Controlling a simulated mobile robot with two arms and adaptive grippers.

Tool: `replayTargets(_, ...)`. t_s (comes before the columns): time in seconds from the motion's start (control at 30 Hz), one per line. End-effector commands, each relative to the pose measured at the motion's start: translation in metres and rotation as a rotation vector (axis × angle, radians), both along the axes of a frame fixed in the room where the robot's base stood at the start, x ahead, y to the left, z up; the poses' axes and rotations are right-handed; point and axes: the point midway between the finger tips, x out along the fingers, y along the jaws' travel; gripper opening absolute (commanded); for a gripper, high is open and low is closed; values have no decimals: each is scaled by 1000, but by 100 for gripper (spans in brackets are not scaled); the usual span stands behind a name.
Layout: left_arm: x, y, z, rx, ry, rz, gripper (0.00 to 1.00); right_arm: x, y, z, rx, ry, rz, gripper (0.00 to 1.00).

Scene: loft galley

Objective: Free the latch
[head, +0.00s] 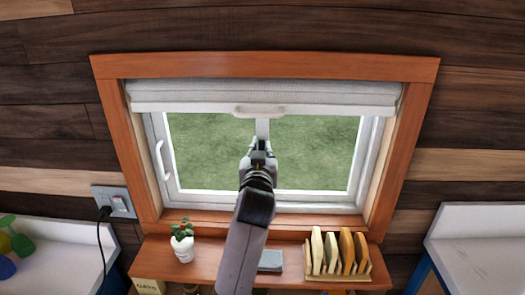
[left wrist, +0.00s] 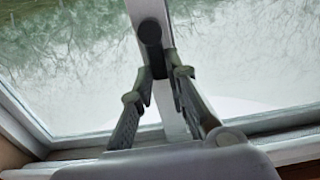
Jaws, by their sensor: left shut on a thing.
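The window (head: 354,188) has a white frame, a roller blind (head: 180,95) across its top and a pale upright bar (head: 262,130) at its middle. In the left wrist view a dark round knob (left wrist: 150,33) with a dark stem stands against this bar (left wrist: 144,8). My left gripper (head: 259,150) is in front of the lower pane. Its fingers (left wrist: 166,75) are closed on the dark stem below the knob. In the head view the gripper hides the knob. A white curved handle (head: 161,160) is on the left of the window frame. My right gripper is out of view.
Below the window a wooden shelf (head: 215,255) holds a potted plant (head: 182,240), a grey block (head: 271,260) and a rack of boards (head: 337,268). A socket with a plugged cord (head: 115,201) is on the left wall. White counters stand at both sides.

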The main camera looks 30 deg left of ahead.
Motion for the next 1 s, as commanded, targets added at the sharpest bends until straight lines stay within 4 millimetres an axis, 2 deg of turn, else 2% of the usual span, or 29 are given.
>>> replayTargets(0.07,0,0,1,-3,-2,-1,0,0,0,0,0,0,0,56)
replayTargets(0.1,0,0,1,-3,-2,0,17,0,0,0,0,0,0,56)
replayTargets(0.37,0,0,0,-1,-1,0,34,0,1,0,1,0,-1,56)
replayTargets(0.73,-4,-3,0,-1,1,0,35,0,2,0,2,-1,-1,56)
replayTargets(1.0,-40,-25,-1,-2,1,-1,35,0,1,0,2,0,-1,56)
